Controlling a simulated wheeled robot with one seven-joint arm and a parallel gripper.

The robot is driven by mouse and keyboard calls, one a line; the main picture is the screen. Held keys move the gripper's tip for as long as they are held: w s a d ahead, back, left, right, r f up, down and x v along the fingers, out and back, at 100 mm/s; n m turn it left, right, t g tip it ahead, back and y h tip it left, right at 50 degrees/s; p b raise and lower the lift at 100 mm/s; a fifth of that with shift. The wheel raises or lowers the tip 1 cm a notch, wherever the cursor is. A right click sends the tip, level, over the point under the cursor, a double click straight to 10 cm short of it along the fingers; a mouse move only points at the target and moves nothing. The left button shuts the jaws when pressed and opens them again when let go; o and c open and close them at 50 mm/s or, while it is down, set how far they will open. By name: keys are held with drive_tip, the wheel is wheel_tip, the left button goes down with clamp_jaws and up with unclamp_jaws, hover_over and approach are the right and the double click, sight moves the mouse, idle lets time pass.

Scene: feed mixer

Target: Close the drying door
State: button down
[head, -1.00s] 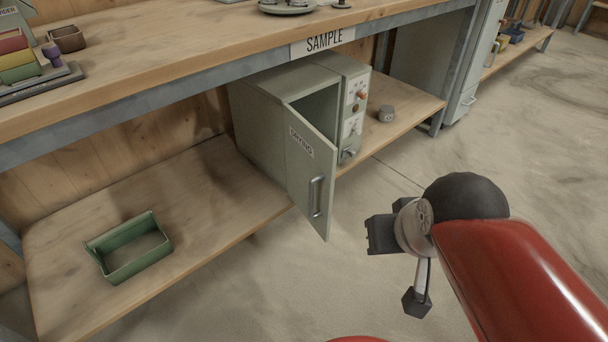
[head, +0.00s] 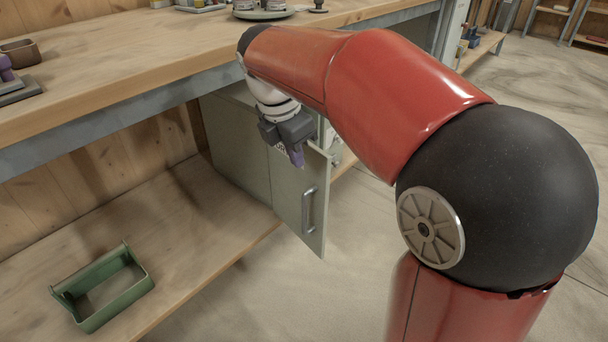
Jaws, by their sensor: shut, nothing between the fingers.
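The drying door (head: 291,205) is a grey-green panel with a metal bar handle (head: 308,211), and it stands open, swung out past the shelf edge. Its grey cabinet (head: 237,150) sits on the lower shelf under the bench; its opening is hidden behind my arm and gripper. My gripper (head: 297,157) is at the upper part of the door, above the handle, fingers pointing down and shut with nothing between them. It overlaps the door's top edge in the picture; I cannot tell whether it touches.
A green open tray (head: 103,287) lies on the lower shelf (head: 165,225) at left. The wooden bench top (head: 120,75) overhangs the cabinet. My red arm covers the right half of the view. Concrete floor (head: 290,290) is open in front of the shelf.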

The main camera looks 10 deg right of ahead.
sight(319, 178)
drive_tip(key=shift+w+d+f+b, duration=0.5)
drive_tip(key=shift+d+f, duration=0.45)
drive_tip(key=shift+f, duration=0.65)
drive_tip(key=shift+w+d+f+b, duration=0.45)
drive_tip(key=shift+d+f, duration=0.5)
drive_tip(key=shift+f, duration=0.7)
drive_tip(key=shift+w+d+f+b, duration=0.45)
drive_tip(key=shift+d+f, duration=0.5)
drive_tip(key=shift+f, duration=0.65)
drive_tip(key=shift+w, duration=0.15)
